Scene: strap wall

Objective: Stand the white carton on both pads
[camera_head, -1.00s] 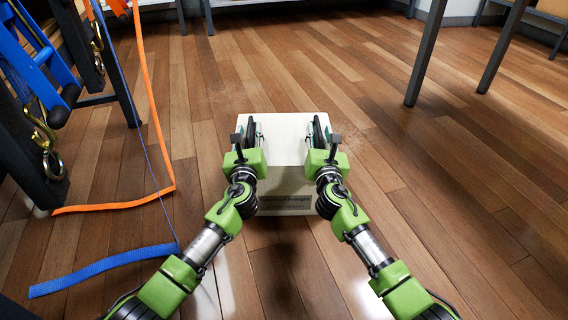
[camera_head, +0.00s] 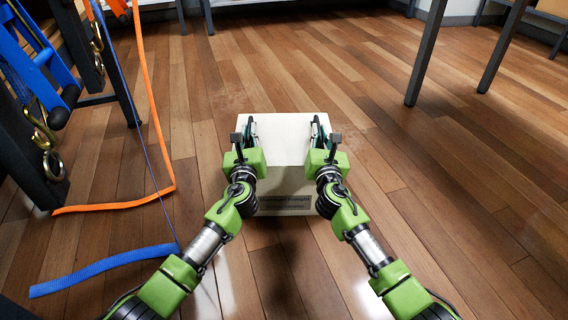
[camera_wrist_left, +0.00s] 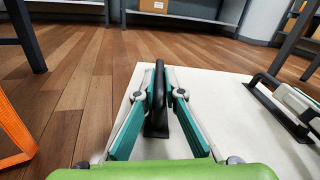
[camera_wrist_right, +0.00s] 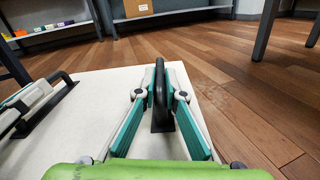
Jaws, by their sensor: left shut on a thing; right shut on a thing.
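The white carton (camera_head: 284,148) is upright in front of me in the head view, with a printed label on its near side. It has a black handle on each side of its top. My left gripper (camera_head: 251,128) is shut on the left handle, seen in the left wrist view (camera_wrist_left: 158,118). My right gripper (camera_head: 317,128) is shut on the right handle, seen in the right wrist view (camera_wrist_right: 160,112). I cannot tell whether the carton's underside touches the floor. No pads can be made out in any view.
Bare wooden floor (camera_head: 360,80) lies around the carton. An orange strap (camera_head: 154,110) and a blue strap (camera_head: 105,264) hang and trail on the floor at left, beside a dark rack with metal hooks. Dark table legs (camera_head: 427,55) stand at the far right.

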